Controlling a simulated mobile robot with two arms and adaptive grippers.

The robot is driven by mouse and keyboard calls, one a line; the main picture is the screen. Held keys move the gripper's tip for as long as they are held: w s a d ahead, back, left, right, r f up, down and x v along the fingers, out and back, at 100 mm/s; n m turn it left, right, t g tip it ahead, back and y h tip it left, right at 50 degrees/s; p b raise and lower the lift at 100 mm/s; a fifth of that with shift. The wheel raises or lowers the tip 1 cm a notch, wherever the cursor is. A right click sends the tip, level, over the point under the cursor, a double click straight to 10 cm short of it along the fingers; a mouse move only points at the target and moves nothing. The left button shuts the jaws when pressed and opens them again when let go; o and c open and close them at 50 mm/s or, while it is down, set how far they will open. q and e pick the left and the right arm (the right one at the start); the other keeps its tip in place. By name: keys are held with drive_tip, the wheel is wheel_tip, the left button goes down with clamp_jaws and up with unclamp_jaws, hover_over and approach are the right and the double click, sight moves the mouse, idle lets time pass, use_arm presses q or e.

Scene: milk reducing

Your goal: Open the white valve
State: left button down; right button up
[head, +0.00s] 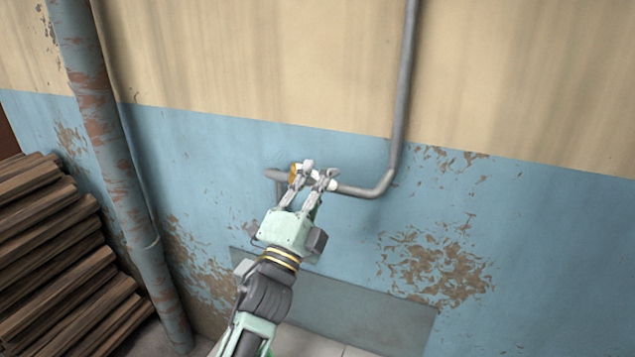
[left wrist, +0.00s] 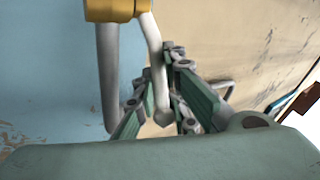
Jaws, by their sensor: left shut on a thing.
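The white valve shows best in the left wrist view, where its white lever (left wrist: 152,45) comes down from a brass-yellow body (left wrist: 115,10). My left gripper (head: 319,174) is at the pipe on the blue wall, in the middle of the head view. In the left wrist view its green and grey fingers (left wrist: 160,85) are on either side of the lever, shut on it near its lower end. In the head view the brass body (head: 293,174) shows just left of the fingers, which hide most of the lever. My right gripper is in neither view.
A grey pipe (head: 403,90) runs down the wall and bends left to the valve. A thick rusty pipe (head: 115,165) stands at the left, beside stacked brown planks (head: 50,260). A grey panel (head: 370,312) lies low behind my arm. The wall at right is clear.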

use_arm(q)
drive_tip(key=shift+f, duration=0.1)
idle(0.3)
drive_tip(key=c, duration=1.8)
unclamp_jaws()
drive_tip(key=shift+w+d, duration=0.15)
drive_tip(key=shift+w, duration=0.05)
drive_tip(key=shift+s, duration=0.1)
drive_tip(key=v, duration=1.2)
drive_tip(key=shift+c, duration=0.5)
